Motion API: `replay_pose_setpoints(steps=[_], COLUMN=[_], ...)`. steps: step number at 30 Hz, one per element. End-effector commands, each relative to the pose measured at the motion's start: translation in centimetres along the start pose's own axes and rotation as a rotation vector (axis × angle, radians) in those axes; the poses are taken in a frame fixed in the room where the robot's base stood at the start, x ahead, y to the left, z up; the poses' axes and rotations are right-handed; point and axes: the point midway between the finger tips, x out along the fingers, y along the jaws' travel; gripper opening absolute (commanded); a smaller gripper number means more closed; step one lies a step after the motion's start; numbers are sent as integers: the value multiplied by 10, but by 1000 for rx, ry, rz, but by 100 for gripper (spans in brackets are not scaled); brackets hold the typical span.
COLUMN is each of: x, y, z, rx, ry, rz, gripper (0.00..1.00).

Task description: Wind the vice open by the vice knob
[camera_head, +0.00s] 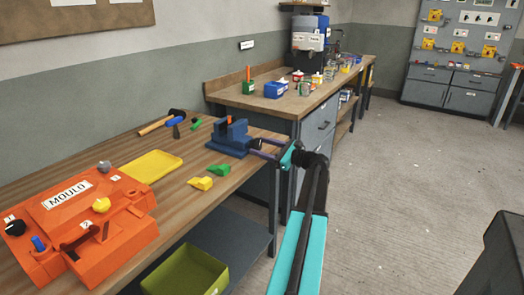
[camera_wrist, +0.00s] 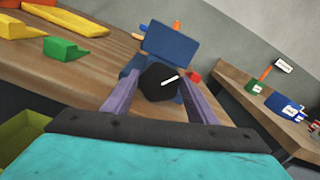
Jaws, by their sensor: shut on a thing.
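The blue vice (camera_head: 231,138) stands at the right end of the wooden bench, and an orange piece shows at its jaws. In the wrist view the vice's blue body (camera_wrist: 172,45) rises behind the vice knob (camera_wrist: 159,82). The knob is dark and many-sided with a white mark pointing to the upper right. My gripper (camera_head: 262,148) reaches the vice from the right. In the wrist view its two purple fingers (camera_wrist: 158,88) stand on either side of the knob and are shut on it. The knob is too small to make out in the head view.
Yellow and green blocks (camera_head: 201,183) lie in front of the vice. A hammer (camera_head: 162,122) lies behind. A green bin (camera_head: 186,272) sits below the bench. The floor on the right is mostly clear.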

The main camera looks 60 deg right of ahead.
Motion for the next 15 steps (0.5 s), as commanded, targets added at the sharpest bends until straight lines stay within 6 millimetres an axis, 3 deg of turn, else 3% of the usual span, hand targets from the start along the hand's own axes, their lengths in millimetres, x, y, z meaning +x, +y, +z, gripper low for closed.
replay_pose_setpoints(steps=[15], x=[-1], y=[2], z=[-2], rx=[-289], ry=[2], rz=[0], gripper=[30])
